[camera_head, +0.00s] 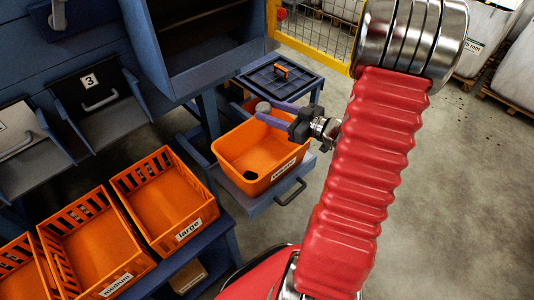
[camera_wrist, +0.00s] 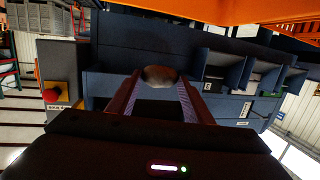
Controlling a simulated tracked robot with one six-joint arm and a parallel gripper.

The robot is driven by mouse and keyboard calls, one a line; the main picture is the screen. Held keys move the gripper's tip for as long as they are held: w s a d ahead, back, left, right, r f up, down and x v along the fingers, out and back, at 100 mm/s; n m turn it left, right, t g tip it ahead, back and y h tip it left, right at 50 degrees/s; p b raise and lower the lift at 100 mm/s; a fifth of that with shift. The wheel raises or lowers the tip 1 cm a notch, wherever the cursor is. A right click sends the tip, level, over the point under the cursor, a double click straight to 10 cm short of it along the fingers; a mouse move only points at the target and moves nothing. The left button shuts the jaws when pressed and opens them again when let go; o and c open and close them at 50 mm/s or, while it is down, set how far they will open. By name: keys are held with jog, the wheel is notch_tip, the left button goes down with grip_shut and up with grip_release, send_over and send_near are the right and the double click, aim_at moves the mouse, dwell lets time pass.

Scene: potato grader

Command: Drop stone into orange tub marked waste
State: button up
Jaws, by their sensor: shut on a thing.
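My gripper (camera_head: 270,112) is shut on a grey-brown stone (camera_head: 263,107) and holds it above the far part of the orange waste tub (camera_head: 287,169). In the wrist view the stone (camera_wrist: 160,76) sits between the tips of the two fingers (camera_wrist: 160,90). The tub has a label on its front wall, too small to read surely. A dark lump (camera_head: 250,175) lies on the tub's floor. The tub stands on a blue-grey shelf with a handle.
Orange crates labelled large (camera_head: 188,231) and medium (camera_head: 116,284) stand at the left. A yellow mesh fence (camera_head: 318,35) stands at the back. Bare floor lies at the right.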

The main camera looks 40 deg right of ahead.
jog(key=shift+f, duration=0.1)
jog(key=shift+f, duration=2.9)
jog(key=o, duration=1.2)
jog(key=v, duration=1.3)
jog(key=shift+s+d, duration=0.2)
jog(key=shift+s, duration=0.15)
